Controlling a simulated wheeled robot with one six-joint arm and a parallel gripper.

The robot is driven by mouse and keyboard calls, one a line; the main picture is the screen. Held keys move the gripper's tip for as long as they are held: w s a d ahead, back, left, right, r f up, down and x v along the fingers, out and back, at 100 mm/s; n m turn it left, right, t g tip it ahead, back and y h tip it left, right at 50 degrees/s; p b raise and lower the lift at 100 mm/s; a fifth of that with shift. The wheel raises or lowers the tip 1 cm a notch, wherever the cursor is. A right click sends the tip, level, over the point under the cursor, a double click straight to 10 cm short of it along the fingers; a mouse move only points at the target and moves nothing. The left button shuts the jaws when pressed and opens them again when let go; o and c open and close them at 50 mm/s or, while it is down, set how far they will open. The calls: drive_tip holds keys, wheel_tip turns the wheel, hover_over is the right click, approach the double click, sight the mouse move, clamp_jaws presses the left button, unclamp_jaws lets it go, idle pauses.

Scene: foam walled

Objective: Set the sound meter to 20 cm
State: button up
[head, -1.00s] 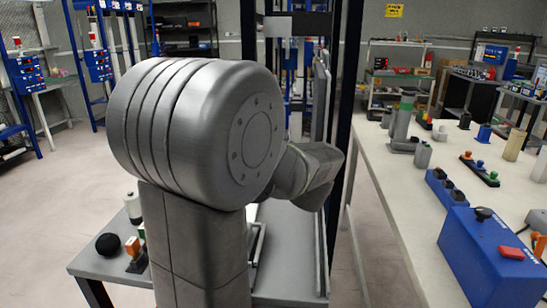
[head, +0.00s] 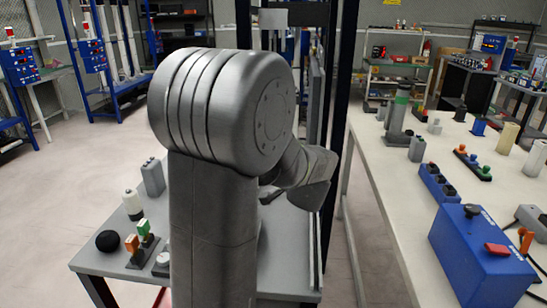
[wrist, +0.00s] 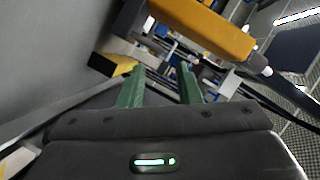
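My gripper (wrist: 161,78) shows in the wrist view with two green fingers standing apart, open, with nothing between them. No thing in view can be surely told as the sound meter. An orange-yellow block-like body (wrist: 205,28) with a whitish knob at its lower right end lies beyond the fingers, above and to the right, apart from them. I cannot tell what it is. In the head view my own arm covers the middle, and my gripper is hidden behind it.
A long pale bench (head: 385,185) at right carries a blue box (head: 480,252) and several devices. A dark upright post (head: 340,110) stands near my arm.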

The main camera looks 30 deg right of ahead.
drive_tip(key=x, duration=0.7)
drive_tip(key=shift+w, duration=0.1)
clamp_jaws()
